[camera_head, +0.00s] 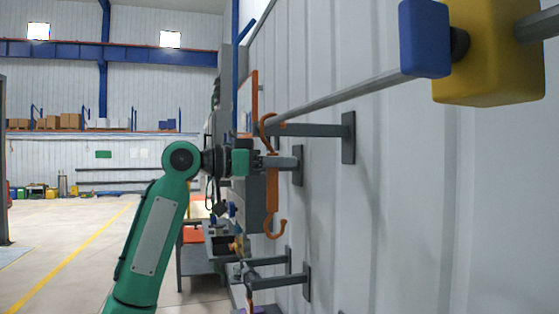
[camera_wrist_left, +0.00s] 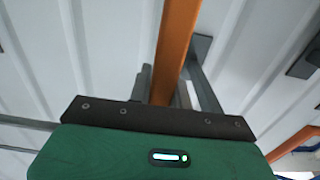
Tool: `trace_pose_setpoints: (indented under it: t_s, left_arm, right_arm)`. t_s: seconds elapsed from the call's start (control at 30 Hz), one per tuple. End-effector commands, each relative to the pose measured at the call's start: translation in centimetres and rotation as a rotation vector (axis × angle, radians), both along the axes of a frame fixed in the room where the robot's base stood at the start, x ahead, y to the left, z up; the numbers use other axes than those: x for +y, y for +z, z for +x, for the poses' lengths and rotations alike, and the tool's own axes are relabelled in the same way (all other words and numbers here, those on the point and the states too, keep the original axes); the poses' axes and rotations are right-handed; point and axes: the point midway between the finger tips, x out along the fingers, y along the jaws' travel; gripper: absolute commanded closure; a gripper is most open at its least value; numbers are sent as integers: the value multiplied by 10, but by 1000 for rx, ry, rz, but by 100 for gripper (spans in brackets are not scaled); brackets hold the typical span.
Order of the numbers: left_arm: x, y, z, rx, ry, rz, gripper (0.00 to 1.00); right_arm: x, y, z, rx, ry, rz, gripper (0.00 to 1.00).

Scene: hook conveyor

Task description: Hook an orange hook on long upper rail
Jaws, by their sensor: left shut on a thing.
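The orange hook (camera_head: 272,190) hangs upright beside the wall in the head view, with a curl at its top and another at its bottom. The long upper rail (camera_head: 345,94) runs along the wall. The hook's upper curl overlaps the far part of the rail in the picture; I cannot tell whether it touches the rail. My left gripper (camera_head: 272,163) is shut on the hook's shank, below the upper curl. The orange shank (camera_wrist_left: 176,45) also shows in the left wrist view, rising from between the fingers. My right gripper is not in view.
A yellow block (camera_head: 490,50) with a blue block (camera_head: 425,38) sits at the near end of the rail. Grey wall brackets (camera_head: 348,138) stick out near the hook. A lower rail (camera_head: 262,262) and a workbench (camera_head: 195,262) stand below. Open floor lies left.

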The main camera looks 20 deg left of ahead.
Motion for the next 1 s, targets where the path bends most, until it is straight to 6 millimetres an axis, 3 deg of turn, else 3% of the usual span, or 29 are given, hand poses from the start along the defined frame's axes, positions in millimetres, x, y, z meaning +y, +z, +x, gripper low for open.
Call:
trace_pose_setpoints:
  t_s: [0.37, 0.4, 0.5, 0.83, 1.0]
  left_arm:
    - [0, 1, 0, -1, 0, -1, 100]
    - [0, 1, 0, -1, 0, -1, 74]
    - [0, 1, 0, -1, 0, -1, 55]
    - [2, -1, -1, 0, 1, 0, 55]
    - [20, -3, -12, -3, 3, -2, 55]
  right_arm:
    - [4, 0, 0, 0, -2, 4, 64]
    - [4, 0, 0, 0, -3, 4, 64]
    - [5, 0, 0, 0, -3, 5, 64]
    - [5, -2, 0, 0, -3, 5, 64]
    - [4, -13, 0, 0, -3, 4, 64]
